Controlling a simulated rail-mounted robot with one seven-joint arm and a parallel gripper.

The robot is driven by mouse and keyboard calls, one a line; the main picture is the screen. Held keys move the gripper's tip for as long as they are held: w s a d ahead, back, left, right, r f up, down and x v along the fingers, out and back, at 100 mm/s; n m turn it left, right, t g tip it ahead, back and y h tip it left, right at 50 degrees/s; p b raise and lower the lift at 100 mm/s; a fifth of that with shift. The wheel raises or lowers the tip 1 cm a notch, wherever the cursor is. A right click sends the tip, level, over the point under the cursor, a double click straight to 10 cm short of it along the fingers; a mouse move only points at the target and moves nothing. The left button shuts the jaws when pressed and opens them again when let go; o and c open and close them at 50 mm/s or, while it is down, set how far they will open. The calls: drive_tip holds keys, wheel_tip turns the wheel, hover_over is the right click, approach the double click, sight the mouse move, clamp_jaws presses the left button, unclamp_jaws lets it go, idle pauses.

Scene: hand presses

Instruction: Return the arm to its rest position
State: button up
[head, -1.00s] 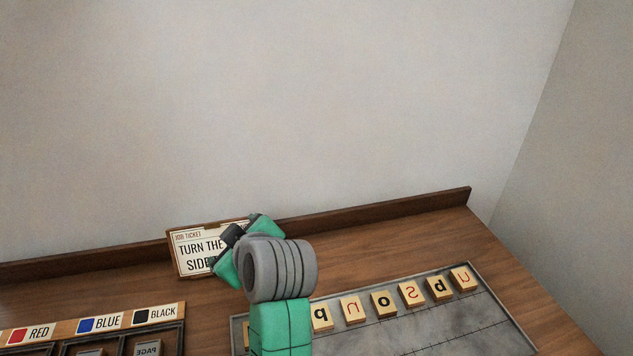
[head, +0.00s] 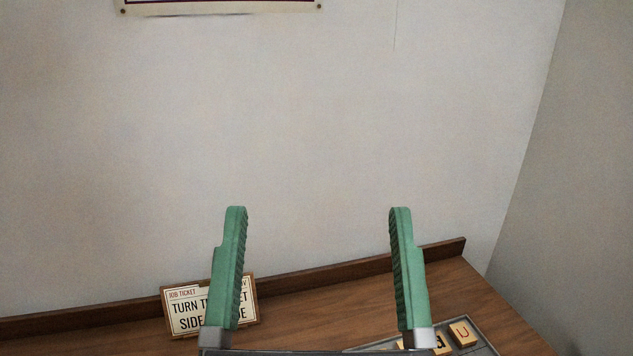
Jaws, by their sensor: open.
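My gripper (head: 318,210) shows large and close in the head view, with its two green fingers pointing up and spread wide apart. It is open and nothing is between the fingers; only the bare wall and a strip of bench show there. The left finger covers part of the job ticket card. The rest of my arm is below the bottom edge of the picture.
The framed job ticket (head: 186,311) leans near the back of the wooden bench (head: 290,325). A grey tray (head: 484,331) with letter tiles (head: 461,333) is at the lower right, partly hidden. A raised ledge (head: 340,272) runs along the wall. A poster edge (head: 220,6) shows at the top.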

wheel_tip(320, 180, up, 40)
drive_tip(key=p, duration=3.7)
drive_tip(key=shift+a+f+y, duration=0.15)
drive_tip(key=shift+a+y, duration=0.15)
drive_tip(key=shift+y, duration=0.1)
